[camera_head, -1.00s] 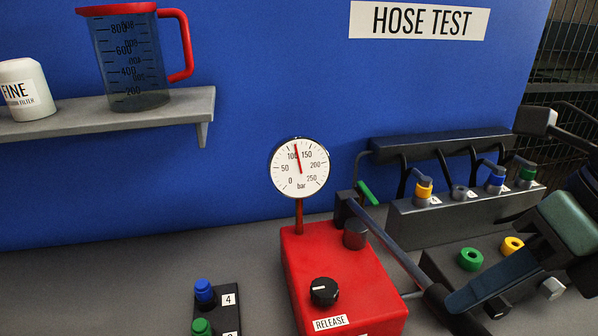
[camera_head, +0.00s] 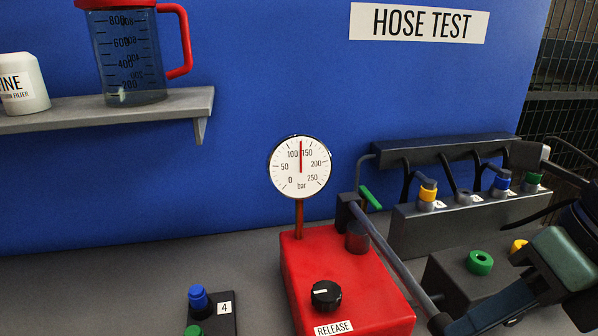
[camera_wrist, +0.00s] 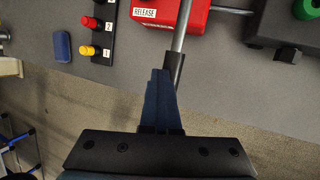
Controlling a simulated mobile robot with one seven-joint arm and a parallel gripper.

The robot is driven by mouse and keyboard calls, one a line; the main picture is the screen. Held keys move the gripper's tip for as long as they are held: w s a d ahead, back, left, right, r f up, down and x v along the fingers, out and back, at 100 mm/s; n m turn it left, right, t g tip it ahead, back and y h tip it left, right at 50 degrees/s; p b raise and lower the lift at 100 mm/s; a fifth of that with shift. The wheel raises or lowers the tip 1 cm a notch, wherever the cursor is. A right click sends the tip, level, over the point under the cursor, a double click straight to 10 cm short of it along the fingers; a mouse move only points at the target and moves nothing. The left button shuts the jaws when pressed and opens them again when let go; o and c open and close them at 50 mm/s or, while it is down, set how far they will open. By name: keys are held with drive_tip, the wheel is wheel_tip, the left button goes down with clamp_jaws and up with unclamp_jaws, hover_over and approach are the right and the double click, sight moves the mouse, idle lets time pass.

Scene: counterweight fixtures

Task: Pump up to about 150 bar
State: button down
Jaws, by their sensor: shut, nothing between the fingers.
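The red hand pump (camera_head: 335,270) stands on the grey bench, with a black RELEASE knob (camera_head: 326,295) on top. Its round gauge (camera_head: 300,167) has the needle pointing almost straight up, between 100 and 150 bar, roughly 125. The pump's long lever (camera_head: 385,250) slopes down to the right toward the front edge. My gripper (camera_wrist: 160,72) is shut and empty, its blue fingers touching or close beside the lever's dark grip (camera_wrist: 174,70) in the wrist view. In the head view the fingers are only partly in frame at the bottom.
A dark block with a green ring (camera_head: 480,262) and a yellow ring lies right of the lever. Behind it is a hose manifold (camera_head: 455,215) with coloured connectors. A numbered connector strip (camera_head: 222,318) stands left of the pump. A shelf (camera_head: 120,112) holds a jug and a white filter.

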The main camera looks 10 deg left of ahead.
drive_tip(key=shift+w+f+b, duration=0.1)
drive_tip(key=shift+f+b, duration=1.4)
drive_tip(key=shift+f, duration=0.65)
wheel_tip(320, 180, up, 12)
drive_tip(key=p, duration=0.8)
drive_tip(key=shift+p, duration=0.4)
drive_tip(key=shift+f, duration=0.2)
drive_tip(key=shift+f+b, duration=1.85)
drive_tip(key=shift+f, duration=0.25)
wheel_tip(320, 180, up, 4)
drive_tip(key=p, duration=0.3)
drive_tip(key=shift+r, duration=0.25)
